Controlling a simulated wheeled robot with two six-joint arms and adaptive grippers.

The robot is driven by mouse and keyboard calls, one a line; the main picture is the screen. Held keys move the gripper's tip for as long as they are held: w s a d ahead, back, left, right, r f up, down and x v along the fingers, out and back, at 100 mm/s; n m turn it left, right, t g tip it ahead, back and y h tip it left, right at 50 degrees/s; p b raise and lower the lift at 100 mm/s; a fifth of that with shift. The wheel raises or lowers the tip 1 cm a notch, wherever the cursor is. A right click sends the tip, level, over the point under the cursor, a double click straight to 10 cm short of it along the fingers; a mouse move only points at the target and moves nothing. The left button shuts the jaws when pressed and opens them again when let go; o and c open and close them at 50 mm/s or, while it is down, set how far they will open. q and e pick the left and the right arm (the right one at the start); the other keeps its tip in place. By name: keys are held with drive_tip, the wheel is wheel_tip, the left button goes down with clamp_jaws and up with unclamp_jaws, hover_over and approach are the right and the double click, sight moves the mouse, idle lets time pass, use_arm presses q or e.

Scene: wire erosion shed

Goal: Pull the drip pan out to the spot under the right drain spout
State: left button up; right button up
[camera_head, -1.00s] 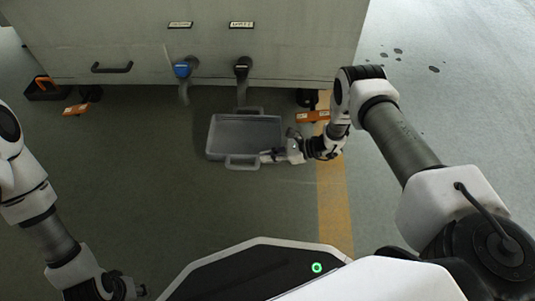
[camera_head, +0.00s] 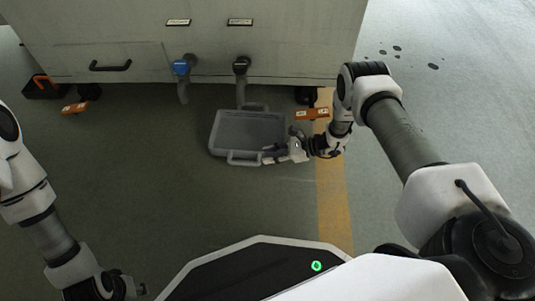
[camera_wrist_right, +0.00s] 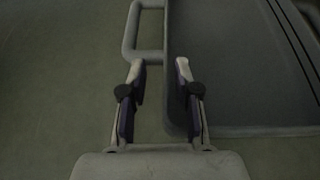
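The grey drip pan (camera_head: 250,128) lies on the floor in front of the machine cabinet, and its corner fills the right side of the right wrist view (camera_wrist_right: 235,75). The right drain spout (camera_head: 241,68), with a black valve, hangs just behind the pan's far side. The left drain spout (camera_head: 182,70) has a blue valve. My right gripper (camera_head: 273,153) is open at the pan's near right corner, its fingers apart beside the handle. My left gripper (camera_head: 130,289) is low at the left, mostly cut off.
The cabinet (camera_head: 120,40) closes off the back. Orange blocks (camera_head: 75,107) (camera_head: 311,114) lie by its feet. A black bin (camera_head: 44,88) stands at far left. A yellow floor stripe (camera_head: 335,200) runs at right. Floor left of and before the pan is clear.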

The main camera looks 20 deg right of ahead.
drive_tip(key=v, duration=1.1)
drive_tip(key=shift+s+r, duration=0.1)
drive_tip(key=shift+r, duration=0.05)
